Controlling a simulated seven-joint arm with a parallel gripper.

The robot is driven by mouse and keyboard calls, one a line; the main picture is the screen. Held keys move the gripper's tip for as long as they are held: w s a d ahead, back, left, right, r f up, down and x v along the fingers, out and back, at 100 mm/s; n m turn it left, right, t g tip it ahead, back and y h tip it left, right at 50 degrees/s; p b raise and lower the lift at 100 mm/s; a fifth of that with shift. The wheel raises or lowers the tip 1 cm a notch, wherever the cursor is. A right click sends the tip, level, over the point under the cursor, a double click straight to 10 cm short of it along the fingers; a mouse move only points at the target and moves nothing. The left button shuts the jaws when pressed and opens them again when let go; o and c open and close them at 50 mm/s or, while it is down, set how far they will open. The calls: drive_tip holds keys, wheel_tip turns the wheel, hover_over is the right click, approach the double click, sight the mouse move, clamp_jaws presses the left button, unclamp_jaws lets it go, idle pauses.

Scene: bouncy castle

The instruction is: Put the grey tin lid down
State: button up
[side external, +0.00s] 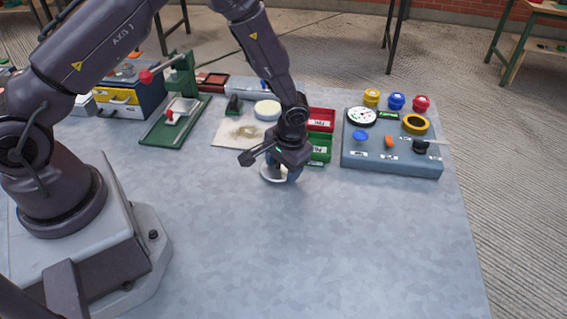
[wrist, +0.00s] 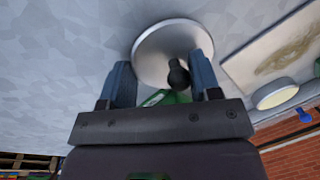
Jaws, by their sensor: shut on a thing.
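The grey tin lid (wrist: 160,48) is a round, pale metal disc with a dark knob (wrist: 178,75). In the wrist view the knob sits between the two blue fingers of my gripper (wrist: 164,82), which is shut on the lid. In the side external view my gripper (side external: 284,174) points down over the grey table, and part of the lid (side external: 266,174) shows beneath it. The fingers are largely hidden there, and I cannot tell whether the lid touches the table.
A stained board (side external: 240,134) with a round white disc (side external: 267,109) lies behind my gripper. A red bin (side external: 321,117) and a green bin (side external: 322,146) stand close behind to the right. A grey control panel (side external: 390,160) is farther right. The table front (side external: 330,250) is clear.

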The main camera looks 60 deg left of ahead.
drive_tip(key=shift+f, duration=0.35)
drive_tip(key=o, duration=0.9)
drive_tip(key=shift+d+f, duration=0.1)
drive_tip(key=shift+d, duration=0.1)
wheel_tip(320, 180, up, 13)
drive_tip(key=d, duration=0.2)
wheel_tip(320, 180, up, 10)
drive_tip(key=t, duration=0.2)
hover_over(275, 179)
drive_tip(key=s+r+m+t+h, duration=0.1)
drive_tip(key=s+r+t, duration=0.1)
drive_tip(key=s+r, duration=0.4)
drive_tip(key=s+a+r+m+t+h, duration=0.1)
drive_tip(key=s+r+t, duration=0.1)
drive_tip(key=s+r, duration=0.4)
drive_tip(key=s, duration=0.5)
drive_tip(key=shift+s, duration=0.25)
